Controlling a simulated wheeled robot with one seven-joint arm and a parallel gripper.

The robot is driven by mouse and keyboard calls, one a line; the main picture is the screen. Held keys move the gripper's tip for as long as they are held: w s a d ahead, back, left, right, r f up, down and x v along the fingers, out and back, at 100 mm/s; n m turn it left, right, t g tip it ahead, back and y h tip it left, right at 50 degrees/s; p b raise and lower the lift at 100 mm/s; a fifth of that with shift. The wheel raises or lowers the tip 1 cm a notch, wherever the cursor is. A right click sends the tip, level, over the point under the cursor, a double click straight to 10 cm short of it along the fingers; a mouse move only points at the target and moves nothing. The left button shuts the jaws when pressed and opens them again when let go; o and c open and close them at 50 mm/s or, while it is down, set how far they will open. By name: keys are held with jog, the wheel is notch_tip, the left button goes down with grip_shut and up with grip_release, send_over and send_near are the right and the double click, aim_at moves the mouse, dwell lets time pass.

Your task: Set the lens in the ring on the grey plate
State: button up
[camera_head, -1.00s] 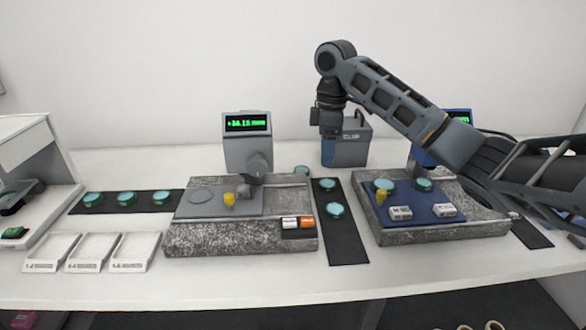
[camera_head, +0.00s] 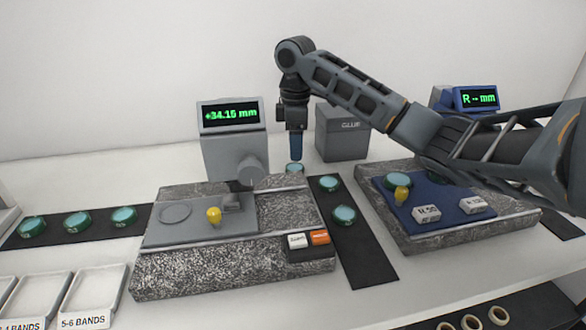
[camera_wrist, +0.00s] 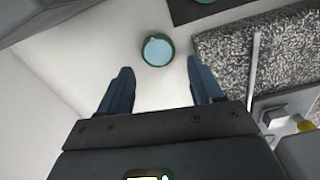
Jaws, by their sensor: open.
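The grey plate (camera_head: 235,227) lies on the left granite block and bears a thin round ring (camera_head: 176,213) at its left, with nothing seen in it. A teal lens with a dark green rim (camera_head: 295,168) lies alone on the white table behind that block. In the wrist view the lens (camera_wrist: 157,50) lies flat, just beyond the fingertips. My gripper (camera_head: 296,156) points down above this lens. In the wrist view my gripper (camera_wrist: 158,75) is open and empty, its blue fingers apart on either side of the lens's line.
A yellow knob (camera_head: 214,215) stands on the grey plate near the ring. A grey display unit (camera_head: 233,150) stands behind it. Dark mats (camera_head: 365,255) hold other lenses. A grey glue box (camera_head: 342,132) stands right of my gripper. A blue plate (camera_head: 450,222) is at right.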

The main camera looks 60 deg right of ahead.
aim_at(295, 165)
notch_tip(295, 165, down, 6)
jog(key=shift+w+d+r, duration=0.1)
jog(key=shift+d+r, duration=0.05)
jog(key=shift+c, duration=0.3)
jog(key=c, duration=0.9)
jog(key=shift+o, duration=0.2)
jog(key=shift+p, duration=0.3)
jog(key=shift+r, duration=0.15)
